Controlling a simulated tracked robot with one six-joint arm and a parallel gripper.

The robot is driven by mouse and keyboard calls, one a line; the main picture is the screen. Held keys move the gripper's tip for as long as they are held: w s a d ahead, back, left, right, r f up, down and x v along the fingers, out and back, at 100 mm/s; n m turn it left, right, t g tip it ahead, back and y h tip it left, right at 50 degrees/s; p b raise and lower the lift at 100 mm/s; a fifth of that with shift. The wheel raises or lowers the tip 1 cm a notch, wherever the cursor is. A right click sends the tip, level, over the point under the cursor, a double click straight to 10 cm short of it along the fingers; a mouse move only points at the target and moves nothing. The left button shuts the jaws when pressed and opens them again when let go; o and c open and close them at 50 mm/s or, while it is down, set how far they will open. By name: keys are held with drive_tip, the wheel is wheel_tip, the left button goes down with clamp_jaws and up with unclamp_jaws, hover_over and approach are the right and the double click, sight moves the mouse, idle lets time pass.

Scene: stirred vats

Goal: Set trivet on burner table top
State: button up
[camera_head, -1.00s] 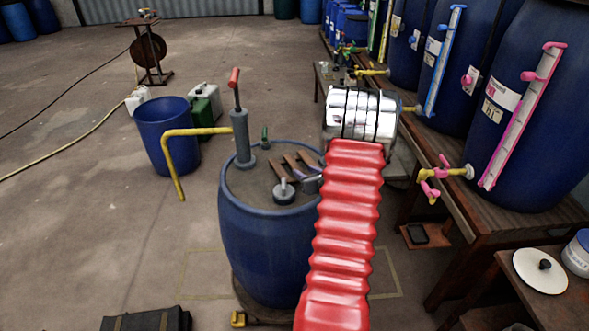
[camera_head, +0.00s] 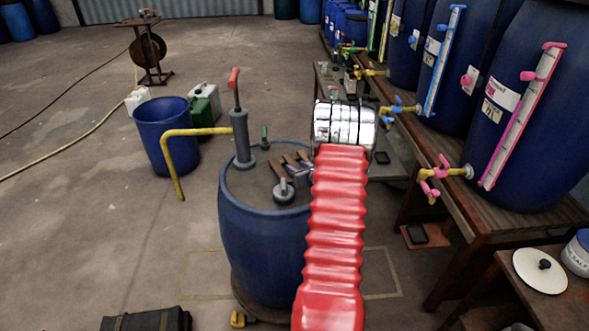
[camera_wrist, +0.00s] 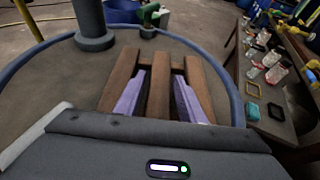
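The trivet (camera_head: 281,168), a brown wooden piece with three slats and a crossbar, lies on the grey top of a blue drum (camera_head: 262,240). The wrist view shows it close up (camera_wrist: 121,72). My gripper (camera_wrist: 159,78) is low over it, its two purple fingers in the gaps on either side of the middle slat. The fingers stand apart. Whether they press on the slat cannot be told. In the head view my gripper (camera_head: 298,164) is partly hidden behind my arm. I cannot tell which surface is the burner table top.
A low bench (camera_head: 395,165) with small items is to the right. A wooden table (camera_head: 500,285) at lower right holds a white lid (camera_head: 540,270).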

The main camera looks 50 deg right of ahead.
sight(295, 165)
drive_tip(key=shift+x, duration=1.45)
drive_tip(key=shift+s, duration=0.1)
drive_tip(key=shift+c, duration=0.2)
clamp_jaws()
drive_tip(key=shift+r, duration=0.1)
wheel_tip(295, 165, up, 10)
drive_tip(key=shift+f, duration=0.1)
